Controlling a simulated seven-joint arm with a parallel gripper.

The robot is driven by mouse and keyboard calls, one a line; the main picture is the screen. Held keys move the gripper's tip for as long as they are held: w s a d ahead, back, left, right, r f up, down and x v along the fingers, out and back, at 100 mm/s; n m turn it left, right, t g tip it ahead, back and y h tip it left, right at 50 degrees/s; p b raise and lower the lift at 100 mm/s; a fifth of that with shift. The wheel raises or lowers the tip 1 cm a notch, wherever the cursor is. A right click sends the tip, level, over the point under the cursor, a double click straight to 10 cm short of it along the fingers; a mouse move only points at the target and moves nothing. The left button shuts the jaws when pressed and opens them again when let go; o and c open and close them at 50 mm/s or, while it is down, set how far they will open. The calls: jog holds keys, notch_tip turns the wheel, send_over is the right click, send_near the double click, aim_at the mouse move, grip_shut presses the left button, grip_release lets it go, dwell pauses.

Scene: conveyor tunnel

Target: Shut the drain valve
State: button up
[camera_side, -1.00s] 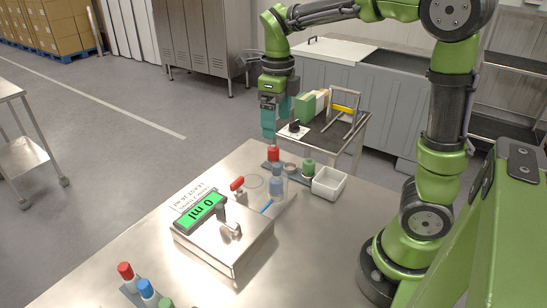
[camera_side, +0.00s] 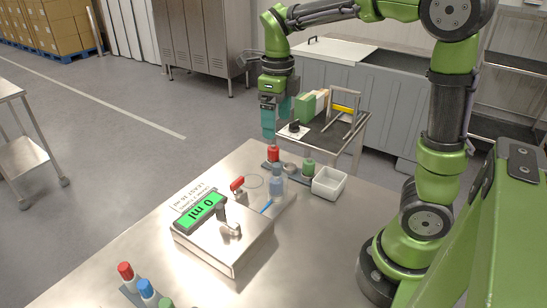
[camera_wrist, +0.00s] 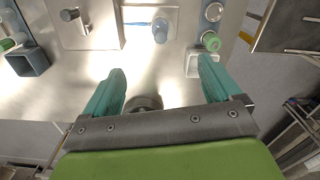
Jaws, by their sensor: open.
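A flat metal box with a green display reading 0 ml (camera_side: 200,213) stands on the steel table. Behind the box are a red handle (camera_side: 237,183) and a blue handle (camera_side: 267,205), beside a clear bluish bottle (camera_side: 277,188). I cannot tell for certain which of these is the drain valve. In the wrist view the blue handle (camera_wrist: 137,23) and bottle (camera_wrist: 160,32) lie ahead of my fingers. My gripper (camera_side: 268,138) is open and empty, with teal fingers (camera_wrist: 160,82), above the table's far end.
A red-capped bottle (camera_side: 273,154) stands just below my gripper in the side view. A green-capped bottle (camera_side: 308,168) and a white tray (camera_side: 328,183) are to its right. More capped bottles (camera_side: 147,288) stand at the near left. The table's near middle is clear.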

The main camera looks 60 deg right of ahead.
jog(key=shift+c, duration=0.3)
jog(key=shift+a+f, duration=0.15)
jog(key=shift+c, duration=1.3)
jog(key=w+n, duration=0.1)
jog(key=w+a+f+n, duration=0.1)
jog(key=w+n, duration=0.1)
jog(key=w+a+n, duration=0.1)
jog(key=shift+w+a+f+n, duration=0.2)
jog(key=shift+w+f+n, duration=0.1)
jog(key=shift+w, duration=0.1)
jog(key=c, duration=0.6)
jog(key=n, duration=1.1)
send_over(237, 180)
notch_tip(237, 180, down, 16)
jog(key=shift+a+f, duration=0.1)
grip_shut()
